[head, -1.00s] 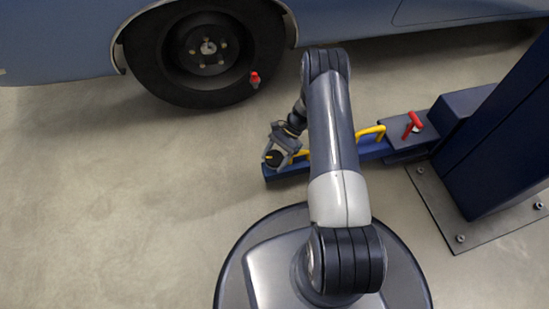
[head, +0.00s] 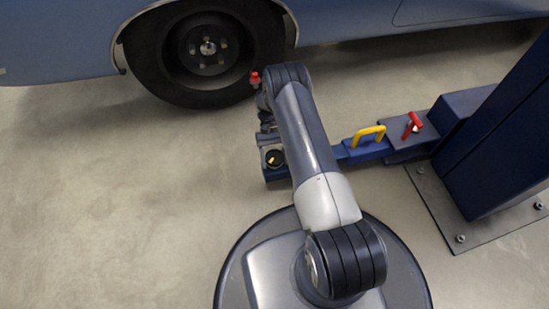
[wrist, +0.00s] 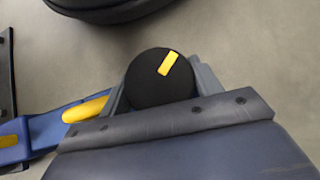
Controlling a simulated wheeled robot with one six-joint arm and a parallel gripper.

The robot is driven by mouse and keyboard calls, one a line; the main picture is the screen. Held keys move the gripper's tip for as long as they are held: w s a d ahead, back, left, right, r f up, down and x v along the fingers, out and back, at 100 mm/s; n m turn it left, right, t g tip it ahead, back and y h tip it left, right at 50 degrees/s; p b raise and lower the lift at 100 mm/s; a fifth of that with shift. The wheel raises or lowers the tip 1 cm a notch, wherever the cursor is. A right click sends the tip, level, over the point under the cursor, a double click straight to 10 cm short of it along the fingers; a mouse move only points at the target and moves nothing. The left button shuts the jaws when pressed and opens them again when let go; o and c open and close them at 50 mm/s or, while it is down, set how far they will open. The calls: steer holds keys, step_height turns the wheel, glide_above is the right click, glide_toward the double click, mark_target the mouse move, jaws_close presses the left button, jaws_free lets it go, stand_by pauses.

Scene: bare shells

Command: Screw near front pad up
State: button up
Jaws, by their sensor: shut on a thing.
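The near front pad (head: 274,158) is a black round disc with a yellow mark. It sits at the free end of the blue lift arm (head: 365,150). In the wrist view the pad (wrist: 150,90) fills the middle, with its yellow mark tilted to the upper right. My gripper (wrist: 162,86) is shut on the pad, with one grey finger on each side. In the head view my gripper (head: 272,149) reaches the pad from the car side. My arm covers part of the lift arm, and the pad's underside and screw are hidden.
A yellow handle (head: 369,136) and a red T-handle (head: 413,124) stand on the lift arm. A dark blue post (head: 510,130) rises at right. A blue car with a black tyre (head: 160,75) stands behind. A small red-topped item (head: 254,77) is by the tyre. The floor at left is clear.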

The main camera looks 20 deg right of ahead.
steer(key=n+h, duration=0.3)
steer(key=n, duration=0.2)
steer(key=shift+f+t+h, duration=0.15)
steer(key=shift+t+h, duration=0.15)
steer(key=shift+h, duration=0.1)
stand_by(0.3)
steer(key=o, duration=1)
steer(key=shift+w+r, duration=0.1)
steer(key=shift+r, duration=0.1)
steer(key=p+v, duration=0.2)
steer(key=v, duration=0.8)
steer(key=shift+w+a+r, duration=0.15)
steer(key=shift+a, duration=0.05)
